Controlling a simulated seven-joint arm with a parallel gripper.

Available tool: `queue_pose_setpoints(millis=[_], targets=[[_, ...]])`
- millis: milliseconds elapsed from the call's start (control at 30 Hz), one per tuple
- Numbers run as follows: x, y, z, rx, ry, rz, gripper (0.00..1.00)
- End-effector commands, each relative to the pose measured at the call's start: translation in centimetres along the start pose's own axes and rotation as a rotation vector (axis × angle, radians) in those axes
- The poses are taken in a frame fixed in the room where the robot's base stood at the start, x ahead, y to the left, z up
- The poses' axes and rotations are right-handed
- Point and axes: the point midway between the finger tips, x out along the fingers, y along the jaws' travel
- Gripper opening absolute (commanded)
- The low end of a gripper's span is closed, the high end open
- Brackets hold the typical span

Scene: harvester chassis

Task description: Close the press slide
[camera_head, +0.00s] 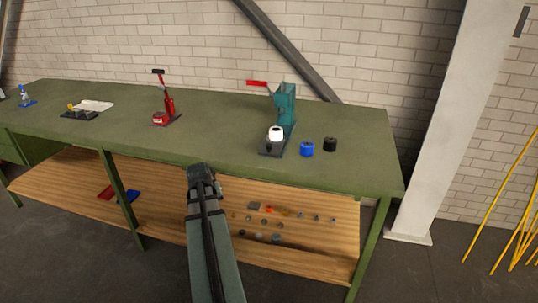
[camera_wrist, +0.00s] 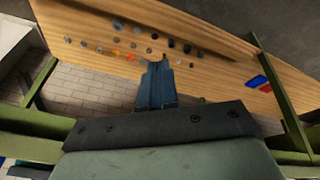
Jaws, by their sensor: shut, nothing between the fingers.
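A teal press (camera_head: 286,103) with a red lever stands on the green workbench (camera_head: 215,140), right of its middle. Its dark base (camera_head: 272,148) reaches toward the bench's front edge and bears a white cylinder (camera_head: 275,133) with a dark top. I cannot tell how far out the slide is. My gripper (camera_head: 202,170) is at the bench's front edge, left of the press and apart from it. In the wrist view my gripper (camera_wrist: 157,72) is shut and empty, in front of the lower wooden shelf (camera_wrist: 215,75). The press is not in the wrist view.
A blue cylinder (camera_head: 307,149) and a black cylinder (camera_head: 330,144) stand right of the press. A red lever tool (camera_head: 166,106) stands farther left. Several small parts (camera_head: 275,222) lie on the lower shelf. The bench top between the red tool and press is clear.

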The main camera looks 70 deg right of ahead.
Motion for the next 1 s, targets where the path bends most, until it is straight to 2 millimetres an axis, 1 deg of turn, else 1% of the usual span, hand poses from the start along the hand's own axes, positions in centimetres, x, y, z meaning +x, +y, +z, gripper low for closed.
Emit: queue_pose_setpoints(millis=[33, 100, 167, 300, 433, 600, 700, 867, 1000], targets=[[-1.4, 1.8, -1.4, 0.035, 0.022, 0.019, 0.00], [-3.1, 3.9, -2.8, 0.085, 0.048, 0.043, 0.00], [-4.7, 5.7, -4.0, 0.132, 0.070, 0.066, 0.00], [-8.5, 9.6, -6.2, 0.256, 0.118, 0.117, 0.00], [-11.9, 12.4, -7.8, 0.381, 0.160, 0.163, 0.00], [-15.9, 14.6, -9.6, 0.584, 0.211, 0.219, 0.00], [-16.9, 15.5, -9.9, 0.717, 0.227, 0.251, 0.00], [-17.1, 16.8, -9.8, 0.944, 0.244, 0.305, 0.00], [-17.4, 17.7, -9.2, 1.181, 0.278, 0.351, 0.00]])
